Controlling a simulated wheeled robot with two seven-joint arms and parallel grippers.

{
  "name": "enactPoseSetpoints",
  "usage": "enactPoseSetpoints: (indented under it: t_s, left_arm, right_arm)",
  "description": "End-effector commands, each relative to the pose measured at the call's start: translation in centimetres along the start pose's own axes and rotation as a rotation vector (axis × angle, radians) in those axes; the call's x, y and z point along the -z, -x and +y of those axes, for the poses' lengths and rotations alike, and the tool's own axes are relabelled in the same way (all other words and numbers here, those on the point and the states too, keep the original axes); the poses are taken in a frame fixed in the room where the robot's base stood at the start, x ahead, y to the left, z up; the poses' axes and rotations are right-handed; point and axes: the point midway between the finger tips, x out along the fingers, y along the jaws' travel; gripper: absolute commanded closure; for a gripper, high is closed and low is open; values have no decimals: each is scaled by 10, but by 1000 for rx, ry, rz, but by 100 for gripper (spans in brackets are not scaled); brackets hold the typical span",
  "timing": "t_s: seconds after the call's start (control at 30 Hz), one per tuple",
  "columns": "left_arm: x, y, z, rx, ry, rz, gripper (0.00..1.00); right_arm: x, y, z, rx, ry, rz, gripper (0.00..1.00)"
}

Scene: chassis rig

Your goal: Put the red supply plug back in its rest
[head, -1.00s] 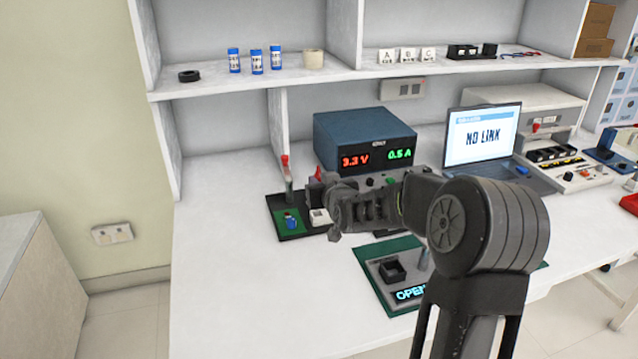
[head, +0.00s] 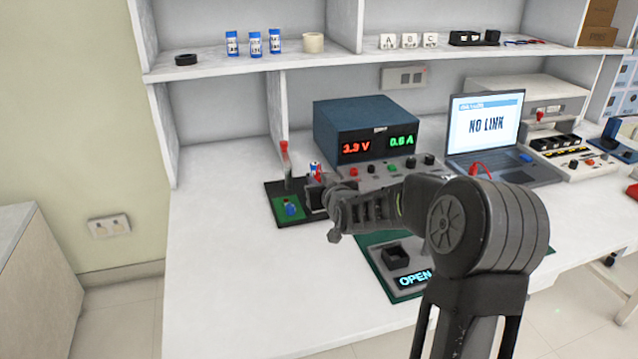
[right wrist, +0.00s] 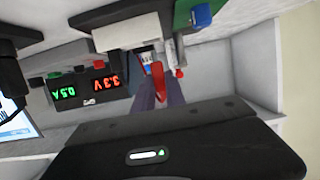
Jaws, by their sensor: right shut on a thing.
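My right gripper (head: 320,186) is over the dark tray left of the blue power supply (head: 345,125). In the right wrist view its two fingers (right wrist: 160,92) are closed on a slim red piece, which I take to be the red supply plug (right wrist: 158,78). In the head view a bit of red (head: 318,170) shows at the fingertips. A pale block (right wrist: 130,32) is close by the fingers in the wrist view. I cannot tell which part is the plug's rest, or whether the plug touches it. My left gripper is not in view.
The dark tray (head: 276,190) carries a green pad with a blue piece and a red-topped post (head: 285,160). A green-edged panel (head: 410,283) reading OPEN lies in front. A laptop (head: 485,130) reads NO LINK. The left bench (head: 215,260) is clear.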

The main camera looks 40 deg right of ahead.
Motion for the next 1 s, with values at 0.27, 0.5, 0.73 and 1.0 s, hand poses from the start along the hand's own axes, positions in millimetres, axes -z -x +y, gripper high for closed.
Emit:
enactPoseSetpoints:
  t_s: [0.27,0.5,0.73,1.0]
  left_arm:
    - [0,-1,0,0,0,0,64]
    - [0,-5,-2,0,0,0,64]
    - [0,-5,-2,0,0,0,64]
    - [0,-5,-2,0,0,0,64]
  right_arm:
    - [0,0,0,0,0,1,100]
    - [0,0,0,0,0,1,100]
    - [0,0,0,0,0,0,100]
    - [0,0,0,0,0,0,100]
